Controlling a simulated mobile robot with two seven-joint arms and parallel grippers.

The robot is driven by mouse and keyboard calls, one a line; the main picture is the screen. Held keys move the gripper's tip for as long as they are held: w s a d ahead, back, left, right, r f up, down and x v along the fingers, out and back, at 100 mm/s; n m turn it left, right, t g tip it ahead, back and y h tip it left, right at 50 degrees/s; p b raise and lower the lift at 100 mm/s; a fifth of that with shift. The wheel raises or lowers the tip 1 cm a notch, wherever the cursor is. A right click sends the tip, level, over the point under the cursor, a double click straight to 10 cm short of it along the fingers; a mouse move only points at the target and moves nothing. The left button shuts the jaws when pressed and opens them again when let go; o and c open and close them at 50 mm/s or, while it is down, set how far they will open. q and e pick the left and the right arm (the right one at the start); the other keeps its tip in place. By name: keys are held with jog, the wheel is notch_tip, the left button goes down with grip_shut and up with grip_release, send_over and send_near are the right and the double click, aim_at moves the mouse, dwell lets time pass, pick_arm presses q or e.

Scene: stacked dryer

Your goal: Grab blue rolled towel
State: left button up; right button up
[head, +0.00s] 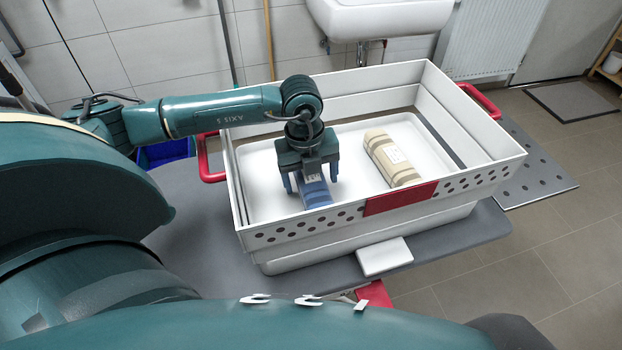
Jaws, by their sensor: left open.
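The blue rolled towel (315,194) lies on the floor of the white crate (470,160), in its left half near the front wall. A pale label shows on it, and its far end is hidden under my gripper. My left gripper (311,186) points down over the towel from above. Its two fingers are open, one on each side of the towel. I cannot tell whether they touch it. My right gripper is not in view.
The crate has red handles (481,101) and stands on a grey surface (190,225). A white sink (380,18) is behind it.

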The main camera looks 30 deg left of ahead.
pick_arm(q)
jog(key=shift+s+f, duration=0.1)
jog(key=shift+f, duration=0.1)
jog(key=c, duration=1.2)
jog(key=shift+r, duration=0.1)
jog(key=shift+c, duration=0.2)
